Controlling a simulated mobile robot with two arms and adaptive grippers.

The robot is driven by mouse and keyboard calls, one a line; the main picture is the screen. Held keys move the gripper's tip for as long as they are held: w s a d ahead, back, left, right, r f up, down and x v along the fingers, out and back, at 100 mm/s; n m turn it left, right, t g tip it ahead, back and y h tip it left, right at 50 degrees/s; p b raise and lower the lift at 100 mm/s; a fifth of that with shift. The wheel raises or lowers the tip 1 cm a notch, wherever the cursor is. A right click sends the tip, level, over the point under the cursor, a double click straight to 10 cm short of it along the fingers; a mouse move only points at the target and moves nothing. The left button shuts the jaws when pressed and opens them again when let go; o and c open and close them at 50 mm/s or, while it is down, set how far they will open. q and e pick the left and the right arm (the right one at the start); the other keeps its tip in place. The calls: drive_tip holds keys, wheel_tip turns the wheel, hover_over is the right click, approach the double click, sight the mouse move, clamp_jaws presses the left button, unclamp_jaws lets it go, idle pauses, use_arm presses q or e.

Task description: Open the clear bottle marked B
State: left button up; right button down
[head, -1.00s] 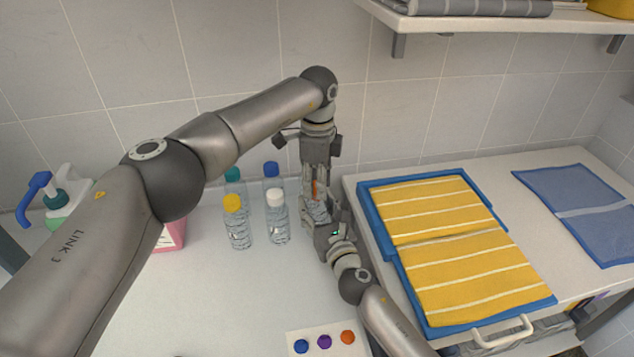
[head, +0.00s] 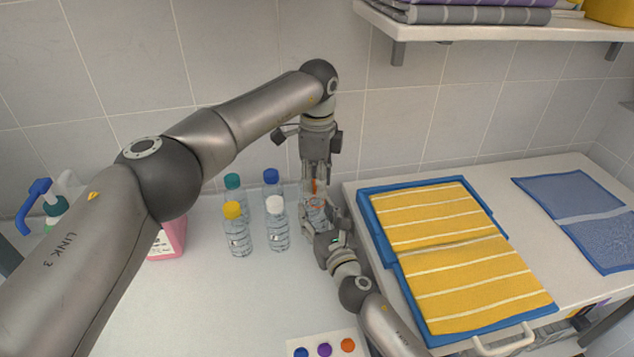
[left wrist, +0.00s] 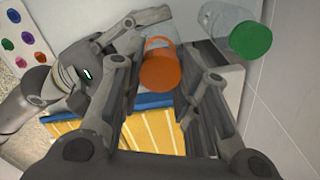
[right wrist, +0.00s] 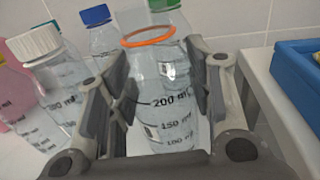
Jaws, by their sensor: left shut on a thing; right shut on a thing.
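My left gripper (head: 314,192) reaches down from above, shut on an orange cap (left wrist: 160,72). Below it stands a clear bottle (right wrist: 160,95) with black volume marks and an orange ring at its neck. My right gripper (right wrist: 165,85) is shut on the body of this bottle from the side. In the right wrist view no cap sits on the ring, and the cap appears lifted above the bottle. No letter B can be read.
Clear bottles with yellow (head: 232,209), teal (head: 232,181), blue (head: 271,176) and white (head: 275,203) caps stand left of the grippers. A blue tray with a yellow striped towel (head: 460,260) lies at right. The front counter (head: 215,310) is mostly clear.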

use_arm(q)
wheel_tip(320, 180, up, 3)
drive_tip(key=shift+r, duration=0.15)
use_arm(e)
drive_tip(key=c, duration=0.6)
unclamp_jaws()
drive_tip(key=v, duration=1.2)
